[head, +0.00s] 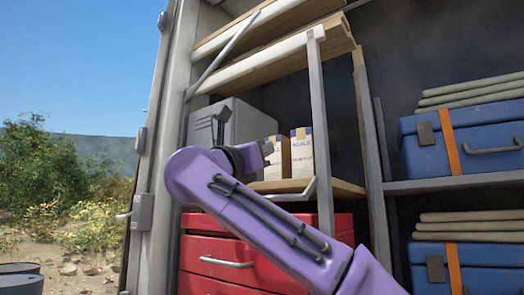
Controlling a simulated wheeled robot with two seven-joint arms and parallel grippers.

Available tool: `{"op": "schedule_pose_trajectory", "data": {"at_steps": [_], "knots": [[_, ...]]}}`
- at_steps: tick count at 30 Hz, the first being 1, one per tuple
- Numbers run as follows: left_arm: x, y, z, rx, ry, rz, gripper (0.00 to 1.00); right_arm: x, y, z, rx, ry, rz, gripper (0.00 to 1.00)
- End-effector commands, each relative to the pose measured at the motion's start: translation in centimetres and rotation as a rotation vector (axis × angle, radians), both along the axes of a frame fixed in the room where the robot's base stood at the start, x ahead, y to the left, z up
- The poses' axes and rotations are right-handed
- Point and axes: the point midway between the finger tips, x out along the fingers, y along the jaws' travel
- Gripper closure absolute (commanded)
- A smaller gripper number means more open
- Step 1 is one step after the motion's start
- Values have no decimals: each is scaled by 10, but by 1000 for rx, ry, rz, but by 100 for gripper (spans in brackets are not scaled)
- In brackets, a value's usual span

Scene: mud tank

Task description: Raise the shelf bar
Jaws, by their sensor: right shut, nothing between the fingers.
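A thin grey bar (225,52) slants from the left door post up across the edges of the upper wooden shelves. A second grey bar (288,197) runs low along the front of the lower wooden shelf and bends up at its right end. I cannot tell which is the shelf bar. My right arm comes in from the lower right. My right gripper (218,120) is shut and empty, in front of a grey box on the lower shelf, between the two bars and apart from both. My arm hides the left of the low bar. My left gripper is not in view.
Small white cartons (302,153) and a grey box (248,120) stand on the lower shelf. A red drawer cabinet (200,262) is below. A grey upright (321,120) stands right of the cartons. Blue cases (462,150) fill the right racks. Open ground lies left.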

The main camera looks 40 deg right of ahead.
Motion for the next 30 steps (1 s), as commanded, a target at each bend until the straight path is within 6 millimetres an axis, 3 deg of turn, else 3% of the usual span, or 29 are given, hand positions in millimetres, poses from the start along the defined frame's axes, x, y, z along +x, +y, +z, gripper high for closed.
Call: {"op": "schedule_pose_trajectory", "data": {"at_steps": [26, 30], "knots": [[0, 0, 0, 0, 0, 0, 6, 0, 1, 0, 0, 0, 1, 100], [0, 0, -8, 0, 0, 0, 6, -2, 9, -7, -2, 0, 1, 100]]}}
